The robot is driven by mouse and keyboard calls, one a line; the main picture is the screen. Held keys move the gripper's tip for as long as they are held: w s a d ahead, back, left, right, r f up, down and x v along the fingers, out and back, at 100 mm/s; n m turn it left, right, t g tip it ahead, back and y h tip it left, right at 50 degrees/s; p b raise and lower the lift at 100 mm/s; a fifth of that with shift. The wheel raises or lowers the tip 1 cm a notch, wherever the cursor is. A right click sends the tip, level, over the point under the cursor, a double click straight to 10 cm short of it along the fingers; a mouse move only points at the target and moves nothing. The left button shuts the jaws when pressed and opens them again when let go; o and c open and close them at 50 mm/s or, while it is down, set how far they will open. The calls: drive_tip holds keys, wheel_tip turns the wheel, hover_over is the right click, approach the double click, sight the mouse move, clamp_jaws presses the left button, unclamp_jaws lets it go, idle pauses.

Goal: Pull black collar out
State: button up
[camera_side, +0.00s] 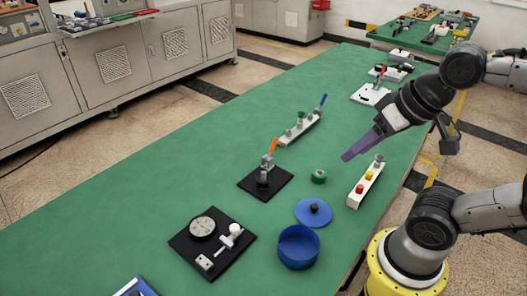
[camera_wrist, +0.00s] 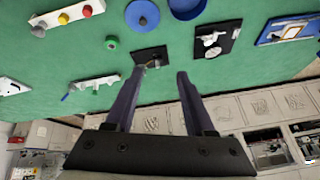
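My gripper (camera_side: 361,145) hangs over the green table, its purple fingers pointing down and left. In the wrist view the two fingers of my gripper (camera_wrist: 158,84) are spread apart with nothing held between them. I cannot identify the black collar for certain. A white block (camera_side: 364,183) carries a yellow button, a red button and a grey post (camera_side: 379,160) with a dark part. This block (camera_wrist: 66,15) is at the upper left in the wrist view. My gripper is above and left of the post in the side view, apart from it.
A green round part (camera_side: 319,176) lies near the white block. A blue lid (camera_side: 313,213) with a black knob and a blue bowl (camera_side: 298,248) stand nearer. A black plate (camera_side: 252,186) holds an orange-handled clamp (camera_side: 268,165). A dial gauge fixture (camera_side: 203,228) is nearer left.

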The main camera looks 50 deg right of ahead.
drive_tip(key=o, duration=0.4)
drive_tip(key=w+r+m, duration=0.1)
drive_tip(key=w+m, duration=0.1)
drive_tip(key=w+r+m, duration=0.1)
drive_tip(key=w+m, duration=0.1)
drive_tip(key=w+r+m, duration=0.2)
drive_tip(key=w+m, duration=0.1)
drive_tip(key=shift+d+g, duration=0.1)
drive_tip(key=shift+g, duration=0.2)
drive_tip(key=shift+o, duration=0.2)
drive_tip(key=m+g, duration=0.5)
drive_tip(key=m, duration=0.5)
hover_over(263, 172)
wheel_tip(263, 172, down, 15)
wheel_tip(263, 172, down, 14)
drive_tip(key=shift+s, duration=0.1)
drive_tip(key=shift+r, duration=0.1)
clamp_jaws()
